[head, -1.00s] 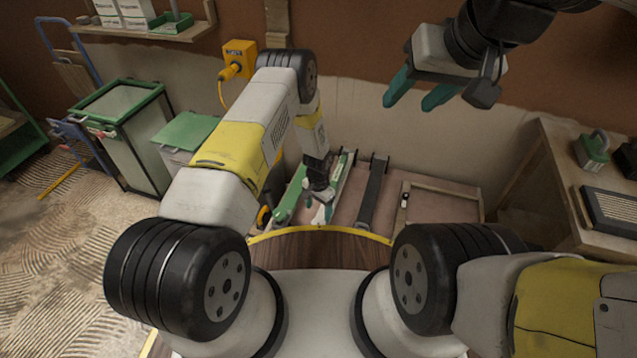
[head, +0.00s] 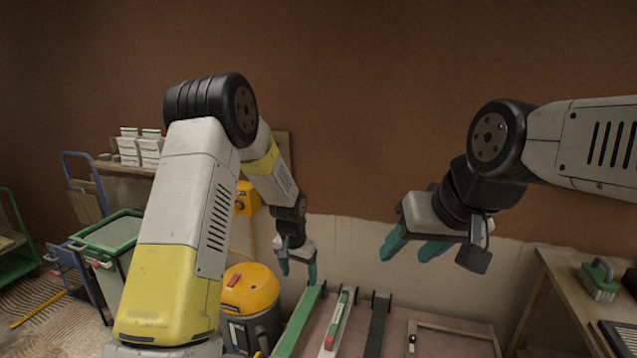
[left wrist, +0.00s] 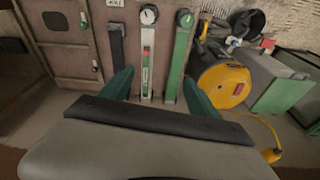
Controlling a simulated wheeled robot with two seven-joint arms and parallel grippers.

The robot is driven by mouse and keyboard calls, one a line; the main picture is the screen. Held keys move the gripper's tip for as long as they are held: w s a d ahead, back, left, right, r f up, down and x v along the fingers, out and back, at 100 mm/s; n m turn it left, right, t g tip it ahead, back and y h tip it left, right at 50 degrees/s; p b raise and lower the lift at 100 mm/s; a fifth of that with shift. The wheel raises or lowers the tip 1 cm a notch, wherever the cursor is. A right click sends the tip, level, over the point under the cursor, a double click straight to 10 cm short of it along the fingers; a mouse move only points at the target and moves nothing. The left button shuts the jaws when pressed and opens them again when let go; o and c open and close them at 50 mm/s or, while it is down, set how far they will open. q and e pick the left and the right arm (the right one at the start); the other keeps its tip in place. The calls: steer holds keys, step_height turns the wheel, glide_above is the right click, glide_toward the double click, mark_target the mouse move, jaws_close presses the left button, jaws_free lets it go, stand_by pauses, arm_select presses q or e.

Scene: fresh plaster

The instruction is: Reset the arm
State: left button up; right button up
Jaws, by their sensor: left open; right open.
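My left gripper (head: 297,268) hangs in the middle of the head view, fingers pointing down, above the low bench with the long tools. In the left wrist view its two green fingers (left wrist: 158,92) are spread wide, with nothing between them. My right gripper (head: 405,246) is raised at the right of the head view, in front of the wall. Its green fingers are apart and empty, pointing to the left. Both arms are bent, with their elbows up.
Long tools, among them a green one (head: 298,325), a white one with a red part (head: 338,322) and a black one (head: 376,325), lie below. A yellow-topped vacuum (head: 250,290) stands left of them. A wooden bench (head: 560,280) is at right, a green-rimmed bin (head: 108,232) at left.

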arm_select(q)
steer(key=s+a+r+n+t, duration=0.1)
steer(key=s+a+r, duration=0.15)
steer(key=r, duration=0.45)
steer(key=s+a+r, duration=0.1)
steer(key=s+r, duration=0.3)
steer(key=r, duration=0.3)
steer(key=s+a+r+n+t, duration=0.1)
steer(key=s+a+r, duration=0.1)
steer(key=s+r, duration=0.3)
steer(key=s+a+r+n+t, duration=0.1)
steer(key=s+r, duration=0.4)
steer(key=s, duration=0.4)
steer(key=s+a+r+n+t+h, duration=0.1)
steer(key=s+a+r, duration=0.1)
steer(key=s+r, duration=0.3)
steer(key=s, duration=0.4)
steer(key=shift+s+n, duration=0.15)
steer(key=shift+n, duration=0.15)
